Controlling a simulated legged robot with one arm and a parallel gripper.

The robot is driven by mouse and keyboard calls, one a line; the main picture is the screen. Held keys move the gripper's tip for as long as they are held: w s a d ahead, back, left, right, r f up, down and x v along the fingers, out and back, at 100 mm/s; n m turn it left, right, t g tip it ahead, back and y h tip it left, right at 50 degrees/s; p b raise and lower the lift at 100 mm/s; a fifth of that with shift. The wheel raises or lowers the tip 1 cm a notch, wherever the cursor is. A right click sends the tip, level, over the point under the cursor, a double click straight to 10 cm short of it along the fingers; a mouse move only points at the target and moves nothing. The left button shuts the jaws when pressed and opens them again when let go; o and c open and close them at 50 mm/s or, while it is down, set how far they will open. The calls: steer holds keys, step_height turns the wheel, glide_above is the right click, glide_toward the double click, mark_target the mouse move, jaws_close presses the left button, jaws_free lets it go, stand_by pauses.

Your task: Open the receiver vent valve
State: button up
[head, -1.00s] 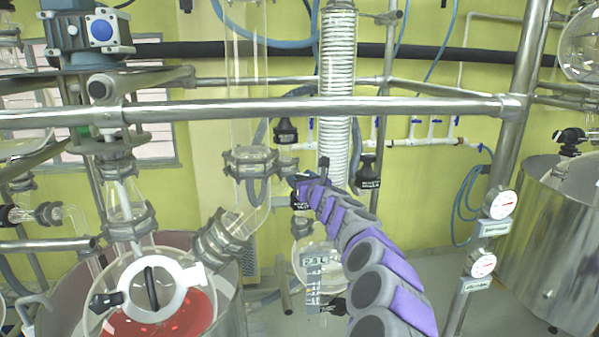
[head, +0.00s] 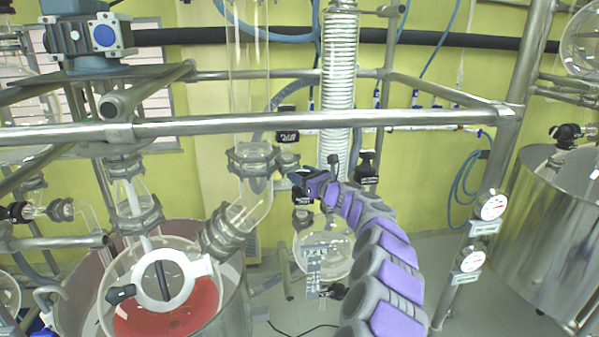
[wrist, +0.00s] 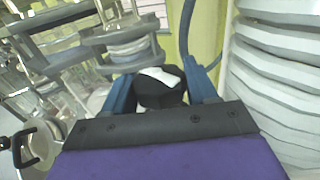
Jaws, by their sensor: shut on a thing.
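My gripper (head: 304,180) is at the end of the purple and grey arm, in the middle of the head view. In the wrist view its two blue fingers (wrist: 162,84) are shut on a black valve knob (wrist: 160,93) with a white patch on top. In the head view the gripper hides most of this knob. A small black label (head: 303,196) hangs just below the gripper; its text is too small to read. The round glass receiver flask (head: 338,250) is below. How far the valve is turned cannot be told.
A steel rail (head: 400,118) crosses above the gripper. A glass elbow (head: 250,205) is close on the left, and a white coil condenser (head: 339,75) stands behind. Other black-labelled fittings (head: 366,168) are nearby. A reactor with red contents (head: 170,312) is at lower left.

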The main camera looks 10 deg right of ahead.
steer(key=shift+d+r, duration=0.2)
steer(key=shift+d, duration=0.15)
steer(key=o, duration=0.7)
steer(key=shift+s+d, duration=0.1)
steer(key=shift+s, duration=0.05)
steer(key=shift+o, duration=0.2)
steer(key=shift+m+t+h+b, duration=0.3)
steer(key=shift+b, duration=0.35)
